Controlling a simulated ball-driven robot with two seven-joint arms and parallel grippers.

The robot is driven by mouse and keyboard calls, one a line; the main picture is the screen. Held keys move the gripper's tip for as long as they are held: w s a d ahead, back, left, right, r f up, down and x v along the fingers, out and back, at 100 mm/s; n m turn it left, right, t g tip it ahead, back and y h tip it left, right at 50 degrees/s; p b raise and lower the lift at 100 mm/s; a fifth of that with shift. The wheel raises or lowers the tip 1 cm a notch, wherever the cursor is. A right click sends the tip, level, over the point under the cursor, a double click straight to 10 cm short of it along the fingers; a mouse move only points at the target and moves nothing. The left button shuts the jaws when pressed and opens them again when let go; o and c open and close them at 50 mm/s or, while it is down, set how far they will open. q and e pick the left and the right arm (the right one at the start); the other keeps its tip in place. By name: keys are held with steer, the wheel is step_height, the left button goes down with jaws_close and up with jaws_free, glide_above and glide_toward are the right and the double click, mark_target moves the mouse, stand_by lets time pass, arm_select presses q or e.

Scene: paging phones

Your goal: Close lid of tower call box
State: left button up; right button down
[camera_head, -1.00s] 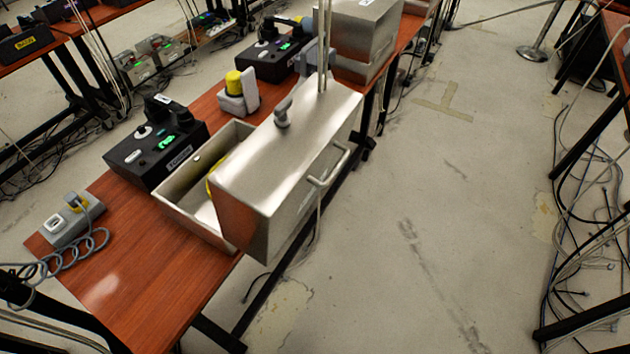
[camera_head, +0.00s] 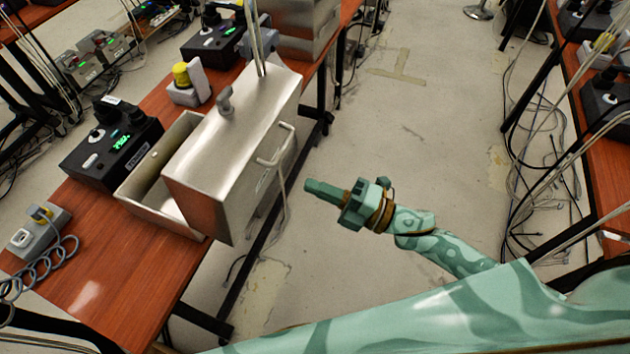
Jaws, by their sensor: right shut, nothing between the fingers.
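The tower call box is a metal box on the wooden table. Its open base (camera_head: 136,196) lies on the tabletop, and its large steel lid (camera_head: 205,165) stands swung open at the table's right edge. A bar handle (camera_head: 277,147) is on the lid's right face, and a grey knob sits on its top. My right gripper (camera_head: 313,188) is shut and empty, to the right of the lid and apart from it, over the floor. My left gripper is not in view.
A black control box (camera_head: 110,147) with a green display stands left of the metal box. A grey unit with a coiled cord (camera_head: 40,228) lies at the table's front left. A yellow-topped device (camera_head: 188,84) stands behind. The floor (camera_head: 400,130) to the right is mostly clear.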

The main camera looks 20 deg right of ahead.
mark_target(250, 160)
steer(key=p+x, duration=0.1)
steer(key=x, duration=1)
steer(key=shift+p, duration=0.4)
